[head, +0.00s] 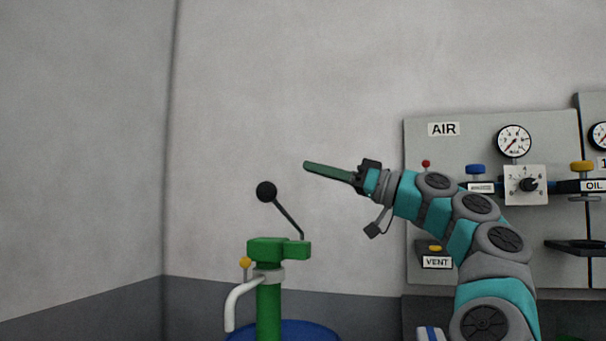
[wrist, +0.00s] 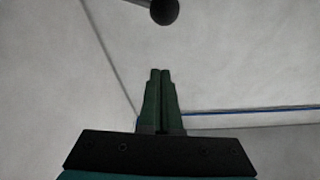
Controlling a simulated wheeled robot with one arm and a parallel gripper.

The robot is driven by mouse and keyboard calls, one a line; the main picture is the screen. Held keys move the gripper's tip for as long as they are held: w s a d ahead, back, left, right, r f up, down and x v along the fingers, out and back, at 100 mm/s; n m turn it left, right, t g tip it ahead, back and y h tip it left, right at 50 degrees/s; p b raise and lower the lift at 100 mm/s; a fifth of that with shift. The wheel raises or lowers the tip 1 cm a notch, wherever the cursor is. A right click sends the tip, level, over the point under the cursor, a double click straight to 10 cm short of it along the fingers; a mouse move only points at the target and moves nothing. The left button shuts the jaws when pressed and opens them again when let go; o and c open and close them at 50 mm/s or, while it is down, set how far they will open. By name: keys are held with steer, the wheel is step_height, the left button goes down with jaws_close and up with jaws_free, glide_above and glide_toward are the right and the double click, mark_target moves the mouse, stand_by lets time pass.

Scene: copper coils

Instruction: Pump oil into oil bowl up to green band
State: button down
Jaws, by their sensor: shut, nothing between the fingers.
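A green hand pump (head: 268,251) stands on a blue drum (head: 300,331) at the lower middle of the head view. Its lever rises up and left to a black ball knob (head: 266,191). The knob also shows at the top of the wrist view (wrist: 164,11), beyond the fingertips. My gripper (head: 307,165) is shut and empty, its long dark green fingers pointing left, above and right of the knob and apart from it. The shut fingers also show in the wrist view (wrist: 160,72). I cannot make out the oil bowl or a green band.
A grey panel (head: 460,137) marked AIR, with a gauge (head: 514,140), knobs and a VENT label (head: 436,262), is on the wall at right, partly behind my arm. A white curved spout (head: 236,303) hangs from the pump. The wall space above the pump is clear.

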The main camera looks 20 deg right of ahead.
steer(key=p+x, duration=0.2)
steer(key=x, duration=0.7)
steer(key=f+b, duration=0.1)
steer(key=f, duration=0.1)
steer(key=s+f+b, duration=0.1)
steer(key=f, duration=0.1)
steer(key=shift+a+f, duration=0.1)
steer(key=shift+f, duration=0.15)
step_height(320, 180, down, 17)
steer(key=s+a+n+g+y+b, duration=0.2)
steer(key=n+g+b, duration=0.2)
steer(key=n+b, duration=0.6)
steer(key=shift+s+b, duration=0.35)
steer(key=shift+b, duration=3.2)
steer(key=shift+f, duration=0.15)
